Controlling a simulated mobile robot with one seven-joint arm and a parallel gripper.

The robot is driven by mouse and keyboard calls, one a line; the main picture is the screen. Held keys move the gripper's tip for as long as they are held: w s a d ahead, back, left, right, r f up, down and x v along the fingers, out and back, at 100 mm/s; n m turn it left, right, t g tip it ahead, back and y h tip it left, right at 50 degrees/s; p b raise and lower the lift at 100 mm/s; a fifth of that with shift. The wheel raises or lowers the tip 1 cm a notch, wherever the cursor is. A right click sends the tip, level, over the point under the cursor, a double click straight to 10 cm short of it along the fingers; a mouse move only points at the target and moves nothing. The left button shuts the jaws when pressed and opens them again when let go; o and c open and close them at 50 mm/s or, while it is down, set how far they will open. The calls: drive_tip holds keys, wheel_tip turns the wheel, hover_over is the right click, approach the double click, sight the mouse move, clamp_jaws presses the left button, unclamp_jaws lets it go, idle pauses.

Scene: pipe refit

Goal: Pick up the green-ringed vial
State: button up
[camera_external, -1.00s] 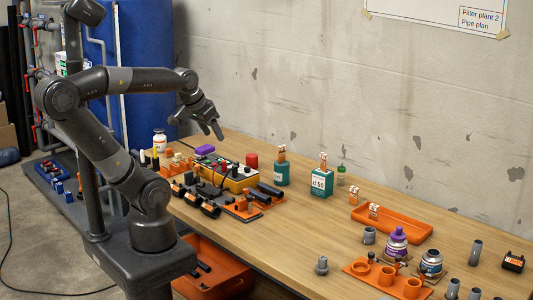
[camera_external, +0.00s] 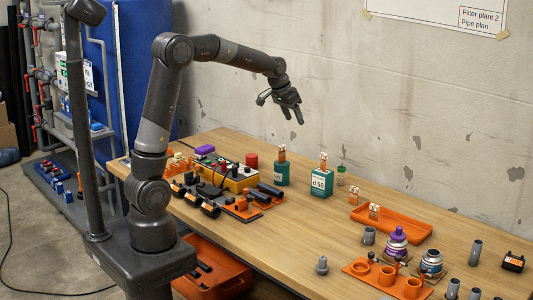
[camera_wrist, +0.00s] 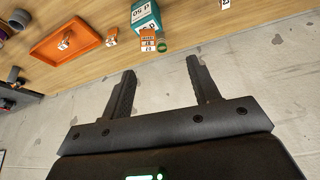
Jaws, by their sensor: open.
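The green-ringed vial (camera_external: 341,176) is a small clear vial with a green band, standing on the wooden table just right of the teal box (camera_external: 321,183). In the wrist view the green-ringed vial (camera_wrist: 162,46) shows small at the top middle, beyond the fingertips and beside the teal box (camera_wrist: 146,16). My gripper (camera_external: 295,114) is in the air well above the table, left of the vial and higher. In the wrist view my gripper (camera_wrist: 161,68) has its two fingers wide apart with nothing between them.
An orange tray (camera_external: 405,226) lies further right. The concrete wall (camera_external: 420,110) rises close behind the table. The table in front of the box is clear.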

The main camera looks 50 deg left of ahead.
drive_tip(key=w+d+f, duration=0.2)
drive_tip(key=w+f, duration=0.7)
drive_tip(key=w, duration=0.2)
drive_tip(key=m, duration=0.1)
approach(340, 175)
drive_tip(key=shift+g, duration=0.3)
drive_tip(key=x, duration=0.3)
drive_tip(key=w+x, duration=0.1)
drive_tip(key=x, duration=0.3)
drive_tip(key=a+x, duration=0.1)
drive_tip(key=x, duration=0.3)
drive_tip(key=shift+w+d+r, duration=0.1)
drive_tip(key=shift+w+r, duration=0.1)
drive_tip(key=c, duration=1.1)
